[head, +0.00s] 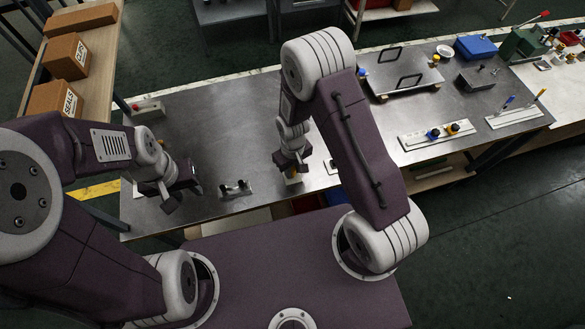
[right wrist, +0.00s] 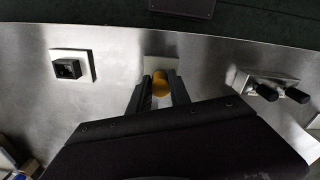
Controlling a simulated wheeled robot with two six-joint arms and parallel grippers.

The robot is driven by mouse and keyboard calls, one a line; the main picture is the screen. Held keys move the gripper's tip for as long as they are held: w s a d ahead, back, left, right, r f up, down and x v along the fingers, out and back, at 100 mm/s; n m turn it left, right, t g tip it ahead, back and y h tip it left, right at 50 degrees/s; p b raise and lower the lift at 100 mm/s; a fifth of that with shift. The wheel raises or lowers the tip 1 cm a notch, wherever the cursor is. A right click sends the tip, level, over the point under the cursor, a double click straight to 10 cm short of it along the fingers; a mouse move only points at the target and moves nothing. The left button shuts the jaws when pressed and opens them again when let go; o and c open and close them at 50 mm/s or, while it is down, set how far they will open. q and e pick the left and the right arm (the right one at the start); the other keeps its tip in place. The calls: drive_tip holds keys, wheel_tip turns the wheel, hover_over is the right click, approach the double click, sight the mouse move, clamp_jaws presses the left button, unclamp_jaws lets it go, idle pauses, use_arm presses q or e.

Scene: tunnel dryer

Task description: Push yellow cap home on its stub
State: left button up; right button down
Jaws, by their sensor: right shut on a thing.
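The yellow cap (right wrist: 160,84) sits between the two fingers of my right gripper (right wrist: 160,92) in the right wrist view. The gripper is shut on it. In the head view a bit of the yellow cap (head: 293,180) shows below my right gripper (head: 291,168), low over the steel bench. A pale base plate (right wrist: 160,64) lies at the cap. The stub is hidden, so I cannot tell how far the cap is seated. My left gripper (head: 181,194) hangs over the bench at the left, apart from the cap; its jaw opening is unclear.
A metal block with two black posts (head: 235,189) stands between my grippers. A plate with a black socket (right wrist: 70,68) is on the cap's other side. The steel bench (head: 215,125) is clear behind.

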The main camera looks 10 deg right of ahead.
drive_tip(key=shift+f+b, duration=0.75)
drive_tip(key=shift+f, duration=0.3)
drive_tip(key=c, duration=1.1)
unclamp_jaws()
drive_tip(key=shift+r, duration=0.1)
wheel_tip(320, 180, up, 9)
drive_tip(key=shift+f+b, duration=0.1)
drive_tip(key=shift+b, duration=0.3)
